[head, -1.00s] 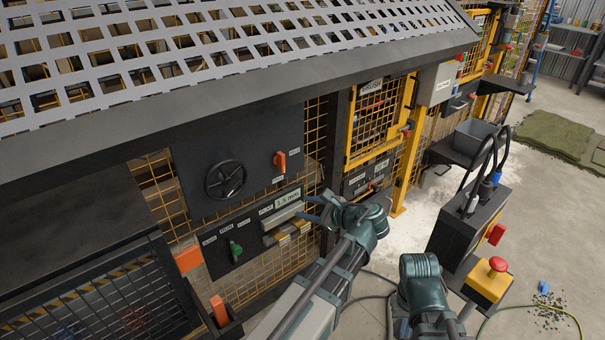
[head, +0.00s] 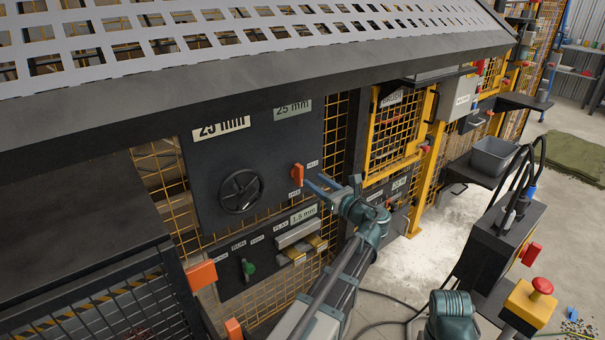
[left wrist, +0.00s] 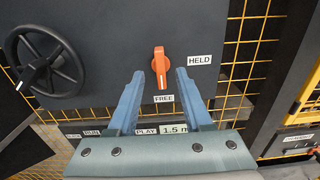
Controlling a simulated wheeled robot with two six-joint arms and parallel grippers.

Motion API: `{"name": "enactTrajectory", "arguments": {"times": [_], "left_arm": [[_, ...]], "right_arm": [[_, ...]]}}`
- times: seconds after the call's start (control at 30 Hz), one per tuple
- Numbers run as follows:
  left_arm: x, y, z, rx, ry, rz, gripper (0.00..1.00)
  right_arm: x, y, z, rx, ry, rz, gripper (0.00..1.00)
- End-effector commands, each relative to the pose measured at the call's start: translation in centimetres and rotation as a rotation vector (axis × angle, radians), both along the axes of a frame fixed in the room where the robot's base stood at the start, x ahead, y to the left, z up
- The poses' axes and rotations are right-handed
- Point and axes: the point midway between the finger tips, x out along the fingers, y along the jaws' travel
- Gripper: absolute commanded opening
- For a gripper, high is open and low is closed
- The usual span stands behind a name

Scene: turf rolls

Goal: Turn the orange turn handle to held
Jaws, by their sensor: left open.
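The orange turn handle (head: 297,174) is on the dark panel (head: 205,165). In the left wrist view the handle (left wrist: 160,66) stands upright, its white-marked end down toward the FREE label (left wrist: 164,99). The HELD label (left wrist: 201,60) is to its right. My left gripper (head: 314,184) is open just right of the handle in the head view. In the left wrist view its blue fingertips (left wrist: 160,72) are either side of the handle's lower part. I cannot tell whether they touch it. My right gripper is out of view.
A black handwheel (head: 241,191) is left of the handle. Below are a green knob (head: 248,268) and a metal ledge (head: 297,234). Yellow mesh (head: 395,130) is to the right. A control box with a red button (head: 541,287) stands at lower right.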

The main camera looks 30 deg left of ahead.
Motion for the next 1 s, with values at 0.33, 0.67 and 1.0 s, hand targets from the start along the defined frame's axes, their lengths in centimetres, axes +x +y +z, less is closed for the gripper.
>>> {"name": "enactTrajectory", "arguments": {"times": [0.33, 0.67, 1.0], "left_arm": [[2.3, 5.4, 0.0, -0.001, -0.001, 0.002, 0.50], [2.7, 6.7, 0.0, -0.001, -0.001, 0.000, 0.50], [2.7, 6.6, 0.0, -0.001, -0.001, 0.000, 0.23]], "right_arm": [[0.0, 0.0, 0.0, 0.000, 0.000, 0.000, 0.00], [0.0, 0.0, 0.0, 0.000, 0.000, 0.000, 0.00], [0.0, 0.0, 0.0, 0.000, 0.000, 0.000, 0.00]]}}
